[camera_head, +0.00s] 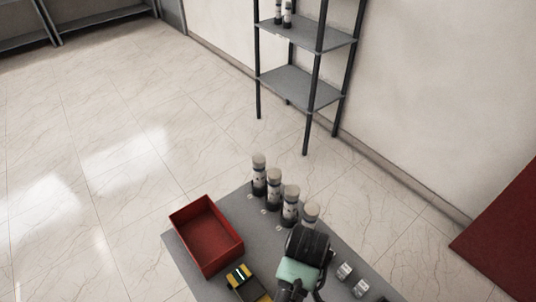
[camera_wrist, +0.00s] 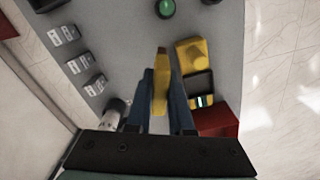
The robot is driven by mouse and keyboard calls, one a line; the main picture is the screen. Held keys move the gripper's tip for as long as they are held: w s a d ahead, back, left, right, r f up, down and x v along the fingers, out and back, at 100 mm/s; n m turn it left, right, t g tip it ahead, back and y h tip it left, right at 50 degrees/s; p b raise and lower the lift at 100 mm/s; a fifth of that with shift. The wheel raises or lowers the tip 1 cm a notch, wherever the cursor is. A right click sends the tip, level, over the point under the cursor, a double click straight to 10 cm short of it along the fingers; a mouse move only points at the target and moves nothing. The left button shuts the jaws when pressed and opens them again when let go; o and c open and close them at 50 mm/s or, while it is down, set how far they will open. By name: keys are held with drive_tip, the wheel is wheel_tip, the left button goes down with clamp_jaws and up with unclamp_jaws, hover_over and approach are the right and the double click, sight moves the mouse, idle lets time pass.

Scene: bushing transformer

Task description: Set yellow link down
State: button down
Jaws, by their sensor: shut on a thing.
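The yellow link (camera_wrist: 160,82) is a narrow yellow piece held upright in the picture between the two blue fingers of my gripper (camera_wrist: 162,95) in the wrist view. My gripper is shut on it, and the grey table (camera_wrist: 130,45) lies beyond its tip. I cannot tell whether the link touches the table. In the head view my dark and pale green arm end covers this spot, and the link cannot be made out there.
A yellow and black device (camera_wrist: 196,65) lies right of the link, near the red bin (camera_head: 207,236). Several dark cylinders with pale tops (camera_head: 273,190) stand along the table's far edge. Small grey blocks (camera_wrist: 75,65) sit at left. A green round part (camera_wrist: 166,8) is at the top.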

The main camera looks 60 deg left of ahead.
wheel_tip(320, 180, down, 11)
drive_tip(key=shift+s+f, duration=0.1)
idle(0.4)
drive_tip(key=c, duration=1.1)
unclamp_jaws()
drive_tip(key=shift+f, duration=0.1)
